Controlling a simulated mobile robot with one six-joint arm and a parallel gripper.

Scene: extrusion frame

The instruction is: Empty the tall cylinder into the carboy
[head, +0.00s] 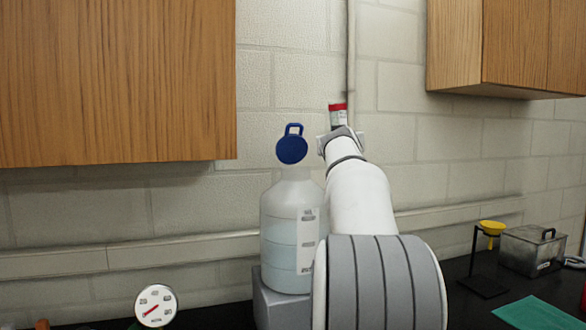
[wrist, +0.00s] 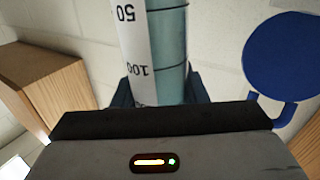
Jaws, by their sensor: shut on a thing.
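My gripper (wrist: 158,98) is shut around the tall cylinder (wrist: 172,45), which shows a white scale with 50 and 100 marks and bluish liquid inside. In the head view, the cylinder's red-rimmed top (head: 338,114) rises above my gripper (head: 340,137); its lower part is hidden by my arm. The carboy (head: 280,228) is translucent, holds pale blue liquid and stands just left of my arm. A round blue lid with a loop (head: 291,149) is up above its neck; it also shows in the wrist view (wrist: 285,55). The carboy's mouth is not clearly visible.
The carboy stands on a grey block (head: 276,306). A dial gauge (head: 155,306) is at the lower left. A yellow funnel on a stand (head: 491,229), a metal box (head: 530,248) and a green mat (head: 535,313) are at the right. Wooden cabinets (head: 115,80) hang above.

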